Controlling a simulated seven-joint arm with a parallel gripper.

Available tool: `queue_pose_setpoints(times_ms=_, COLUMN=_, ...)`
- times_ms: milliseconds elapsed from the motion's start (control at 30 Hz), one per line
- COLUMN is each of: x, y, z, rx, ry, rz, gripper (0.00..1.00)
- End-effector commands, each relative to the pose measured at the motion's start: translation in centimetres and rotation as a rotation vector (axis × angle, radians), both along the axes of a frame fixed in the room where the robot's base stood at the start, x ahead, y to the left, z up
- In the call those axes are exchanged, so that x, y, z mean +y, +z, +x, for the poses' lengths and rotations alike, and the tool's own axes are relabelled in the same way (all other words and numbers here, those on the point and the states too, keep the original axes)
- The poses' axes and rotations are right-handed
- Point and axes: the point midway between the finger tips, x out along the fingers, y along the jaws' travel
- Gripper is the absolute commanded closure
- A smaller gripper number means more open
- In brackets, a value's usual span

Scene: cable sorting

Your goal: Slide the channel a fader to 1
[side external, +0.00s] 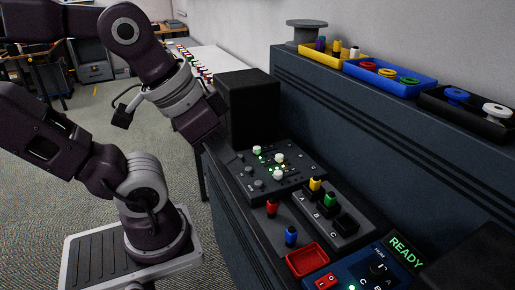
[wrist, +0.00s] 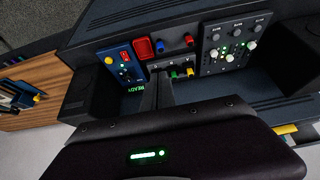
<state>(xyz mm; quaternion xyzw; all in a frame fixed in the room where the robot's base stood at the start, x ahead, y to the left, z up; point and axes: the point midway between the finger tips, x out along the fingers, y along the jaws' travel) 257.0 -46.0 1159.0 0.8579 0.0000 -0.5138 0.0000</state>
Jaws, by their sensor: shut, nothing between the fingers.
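The dark mixer panel (side external: 268,168) lies on the desk, with three white fader caps on it: one at the back left (side external: 257,150), one in the middle (side external: 279,158) and one nearer the front (side external: 277,174). Small green lights show beside them. In the wrist view the panel (wrist: 207,70) is at the upper right, with its white caps. The lettering is too small to tell which fader is channel A. My gripper (wrist: 165,78) is shut and empty, above the desk and apart from the faders. In the side view its fingertips cannot be made out.
A block with yellow and green plugs (side external: 345,235) stands beside the mixer. Red (side external: 271,208) and blue (side external: 291,236) plugs, a red tray (side external: 307,261) and a blue panel (side external: 370,279) are nearer the front. A black box (side external: 248,105) stands behind.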

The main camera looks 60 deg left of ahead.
Motion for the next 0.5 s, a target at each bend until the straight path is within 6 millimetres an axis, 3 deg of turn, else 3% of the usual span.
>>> queue_pose_setpoints(times_ms=167, x=0.0, y=0.0, z=0.0, rx=0.0, ry=0.0, rz=0.0, gripper=1.0)
queue_pose_setpoints(times_ms=267, x=0.2, y=0.2, z=0.5, rx=0.007, ry=0.01, rz=0.0, gripper=0.82)
queue_pose_setpoints(times_ms=367, x=1.6, y=1.4, z=3.8, rx=0.058, ry=0.077, rz=-0.003, gripper=0.63)
queue_pose_setpoints(times_ms=400, x=2.8, y=1.9, z=6.0, rx=0.09, ry=0.122, rz=-0.006, gripper=0.55)
queue_pose_setpoints(times_ms=500, x=7.7, y=1.8, z=12.3, rx=0.178, ry=0.245, rz=-0.023, gripper=0.53)
